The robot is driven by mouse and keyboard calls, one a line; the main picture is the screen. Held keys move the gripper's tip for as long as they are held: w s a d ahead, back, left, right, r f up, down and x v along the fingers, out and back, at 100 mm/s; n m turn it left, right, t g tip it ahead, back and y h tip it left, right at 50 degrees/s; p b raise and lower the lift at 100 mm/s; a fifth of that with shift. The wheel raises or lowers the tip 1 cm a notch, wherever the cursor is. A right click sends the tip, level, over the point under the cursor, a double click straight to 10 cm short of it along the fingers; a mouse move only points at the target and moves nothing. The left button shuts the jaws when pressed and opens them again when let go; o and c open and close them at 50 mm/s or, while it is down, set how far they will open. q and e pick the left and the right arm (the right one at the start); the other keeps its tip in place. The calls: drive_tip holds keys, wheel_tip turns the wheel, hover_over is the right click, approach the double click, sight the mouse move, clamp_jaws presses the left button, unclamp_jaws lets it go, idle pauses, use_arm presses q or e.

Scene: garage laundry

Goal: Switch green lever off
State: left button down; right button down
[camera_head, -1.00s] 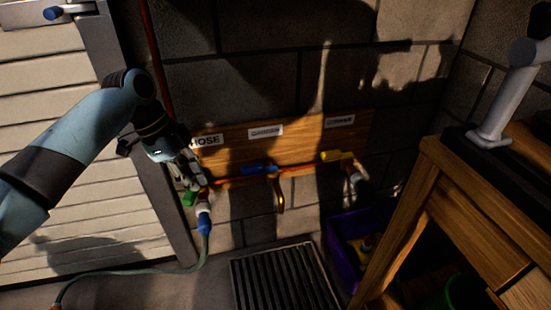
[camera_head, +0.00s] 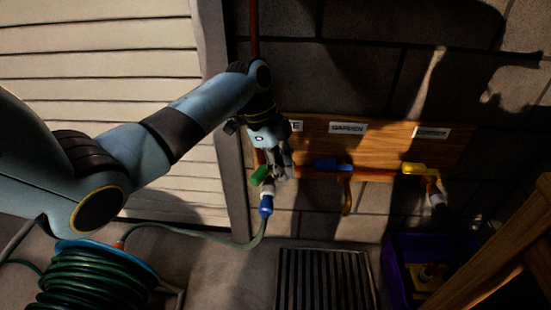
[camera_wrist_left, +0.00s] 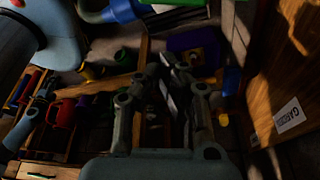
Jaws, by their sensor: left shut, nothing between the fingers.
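The green lever (camera_head: 259,175) is on the leftmost tap of the pipe, under a wooden label board (camera_head: 388,141) on the block wall. It sticks out to the left, tilted, and part of the tap is hidden behind my gripper. My left gripper (camera_head: 284,172) points down just right of the green lever, shut and empty. I cannot tell whether it touches the lever or tap. In the left wrist view its fingers (camera_wrist_left: 165,95) show in the middle, and the green lever is not clear there. My right gripper is not in view.
A blue lever (camera_head: 333,164) and a yellow lever (camera_head: 420,169) sit farther right on the pipe. A blue hose connector (camera_head: 266,205) hangs below the left tap. A hose reel (camera_head: 90,283) is at lower left, a floor grate (camera_head: 325,280) below, a purple crate (camera_head: 402,270) at right.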

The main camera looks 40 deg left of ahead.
sight(264, 170)
use_arm(q)
drive_tip(key=a+f, duration=0.1)
drive_tip(key=a+f+b, duration=0.1)
drive_tip(key=f, duration=0.1)
drive_tip(key=shift+s, duration=0.2)
drive_tip(key=shift+a, duration=0.35)
drive_tip(key=shift+a+r, duration=0.1)
drive_tip(key=shift+a, duration=0.05)
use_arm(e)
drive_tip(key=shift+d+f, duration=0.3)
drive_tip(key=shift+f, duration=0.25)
